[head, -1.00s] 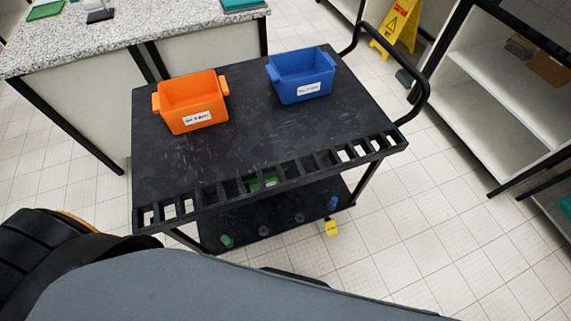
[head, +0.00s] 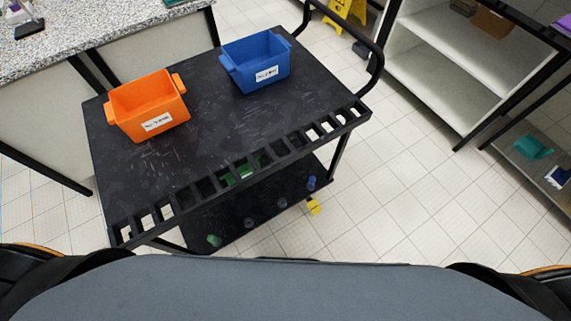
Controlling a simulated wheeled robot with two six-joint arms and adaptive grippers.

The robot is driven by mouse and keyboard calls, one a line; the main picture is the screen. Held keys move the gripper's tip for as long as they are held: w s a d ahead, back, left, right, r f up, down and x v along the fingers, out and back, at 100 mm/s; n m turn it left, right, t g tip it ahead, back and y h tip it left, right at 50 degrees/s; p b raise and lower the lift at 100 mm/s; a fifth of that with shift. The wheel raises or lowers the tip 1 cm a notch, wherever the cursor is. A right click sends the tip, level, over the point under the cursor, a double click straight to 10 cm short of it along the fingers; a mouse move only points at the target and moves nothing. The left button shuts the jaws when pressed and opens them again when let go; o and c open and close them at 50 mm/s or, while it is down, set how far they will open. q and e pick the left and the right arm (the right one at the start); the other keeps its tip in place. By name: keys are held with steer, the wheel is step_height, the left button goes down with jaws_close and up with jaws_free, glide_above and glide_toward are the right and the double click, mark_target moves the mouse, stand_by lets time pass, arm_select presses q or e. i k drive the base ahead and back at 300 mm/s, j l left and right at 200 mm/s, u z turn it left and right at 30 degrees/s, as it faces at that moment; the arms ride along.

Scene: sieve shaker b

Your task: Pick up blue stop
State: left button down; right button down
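A small blue piece (head: 311,183), which looks like the blue stop, stands on the lower shelf of the black cart near its right end. It is small in the head view, so its shape is hard to make out. Neither of my grippers is in view; only parts of my own body show along the bottom edge.
The black cart (head: 215,135) carries an orange bin (head: 147,108) and a blue bin (head: 256,63) on top. A green piece (head: 213,241), dark pieces and a yellow piece (head: 314,206) are low down. Shelving (head: 445,85) stands right; the floor between is clear.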

mark_target(312, 180)
steer(key=i+l, duration=0.1)
steer(key=l, duration=0.3)
steer(key=i+l, duration=0.15)
steer(key=l, duration=0.25)
steer(key=i+l, duration=0.1)
steer(key=l, duration=0.3)
steer(key=i+l, duration=0.1)
steer(key=l, duration=0.35)
steer(key=i+l, duration=0.1)
steer(key=l, duration=0.3)
steer(key=u, duration=1.65)
